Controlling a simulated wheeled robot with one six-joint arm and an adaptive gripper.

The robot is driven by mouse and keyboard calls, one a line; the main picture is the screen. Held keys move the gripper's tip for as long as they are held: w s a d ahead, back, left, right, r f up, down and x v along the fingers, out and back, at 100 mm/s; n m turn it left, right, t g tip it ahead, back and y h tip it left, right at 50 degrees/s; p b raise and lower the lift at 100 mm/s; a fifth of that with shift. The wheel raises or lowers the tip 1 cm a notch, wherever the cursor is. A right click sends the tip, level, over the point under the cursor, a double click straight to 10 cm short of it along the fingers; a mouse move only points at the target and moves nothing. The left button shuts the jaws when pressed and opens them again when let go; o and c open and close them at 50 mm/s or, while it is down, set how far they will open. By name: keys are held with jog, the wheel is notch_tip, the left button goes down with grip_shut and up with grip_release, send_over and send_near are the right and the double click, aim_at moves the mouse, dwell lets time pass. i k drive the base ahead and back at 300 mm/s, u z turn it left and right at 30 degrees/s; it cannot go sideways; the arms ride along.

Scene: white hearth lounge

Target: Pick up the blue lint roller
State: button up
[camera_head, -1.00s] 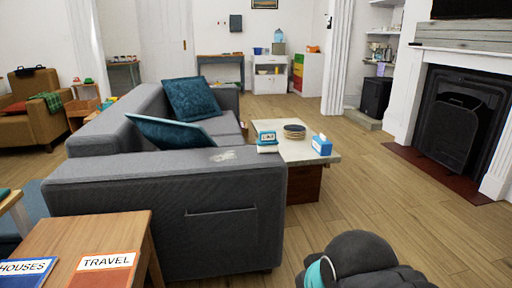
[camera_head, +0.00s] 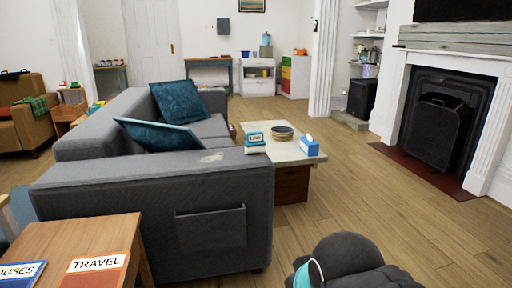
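I cannot make out a blue lint roller for certain in the head view. Small items are visible on the coffee table (camera_head: 292,155) beyond the grey sofa: a blue-and-white box (camera_head: 309,146), a round stack (camera_head: 282,133) and a blue-and-white item with lettering (camera_head: 256,140) close to the sofa arm. My dark arm (camera_head: 346,262) shows at the bottom right edge. My gripper's fingertips are not in view.
The grey sofa (camera_head: 155,205) with teal cushions fills the left middle. A wooden side table (camera_head: 50,240) with books stands at the lower left. The wood floor (camera_head: 390,215) is clear toward the fireplace (camera_head: 440,120) at right.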

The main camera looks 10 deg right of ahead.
aim_at(254, 143)
jog(key=u, duration=0.05)
jog(key=k, duration=0.4)
jog(key=z, duration=1.1)
jog(key=i, duration=0.85)
jog(key=z, duration=0.6)
jog(key=i, duration=0.9)
jog(key=u, duration=0.95)
jog(key=i, duration=0.9)
jog(key=u, duration=0.85)
